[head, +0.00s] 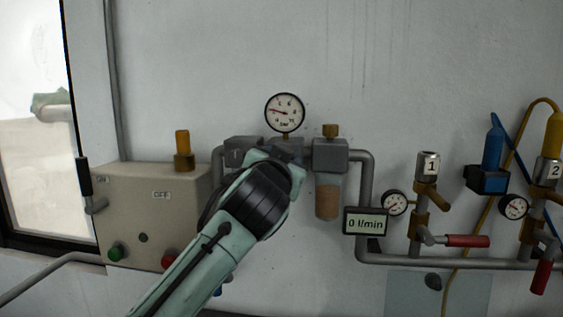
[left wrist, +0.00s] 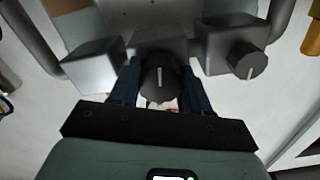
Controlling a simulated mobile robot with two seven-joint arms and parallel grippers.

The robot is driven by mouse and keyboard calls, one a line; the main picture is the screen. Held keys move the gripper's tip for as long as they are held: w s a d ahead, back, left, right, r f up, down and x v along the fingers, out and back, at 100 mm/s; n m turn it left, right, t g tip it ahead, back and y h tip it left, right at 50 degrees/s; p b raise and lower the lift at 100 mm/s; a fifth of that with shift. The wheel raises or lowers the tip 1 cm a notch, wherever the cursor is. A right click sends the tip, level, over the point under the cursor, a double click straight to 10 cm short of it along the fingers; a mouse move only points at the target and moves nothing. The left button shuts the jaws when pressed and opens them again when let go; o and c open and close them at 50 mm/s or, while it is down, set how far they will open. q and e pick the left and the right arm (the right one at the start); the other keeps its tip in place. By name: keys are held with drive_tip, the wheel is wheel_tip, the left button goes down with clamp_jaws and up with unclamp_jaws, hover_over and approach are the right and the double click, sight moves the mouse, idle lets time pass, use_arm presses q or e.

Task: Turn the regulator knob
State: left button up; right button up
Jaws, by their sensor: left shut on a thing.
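The regulator knob (left wrist: 153,92) is a dark round knob with a pale line, upright in the left wrist view, on the front of a grey block (left wrist: 160,42). My left gripper (left wrist: 160,75) is shut on it, with one dark blue finger on each side. In the head view my left wrist covers the knob and most of the regulator body. The round pressure gauge (head: 285,112) stands above the regulator, its red needle pointing left and slightly up. My right gripper is in neither view.
A second dark knob (left wrist: 248,61) sits close by on a neighbouring block. A filter bowl (head: 327,200) and a display reading 0 l/min (head: 366,221) are to the right. A beige box (head: 150,215) stands left. Valves with red levers (head: 467,241) are further right.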

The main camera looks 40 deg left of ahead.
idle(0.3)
use_arm(q)
drive_tip(key=o, duration=1)
drive_tip(key=shift+o, duration=0.2)
drive_tip(key=b+v, duration=0.2)
drive_tip(key=v, duration=1.1)
drive_tip(key=shift+s, duration=0.15)
drive_tip(key=shift+d, duration=0.1)
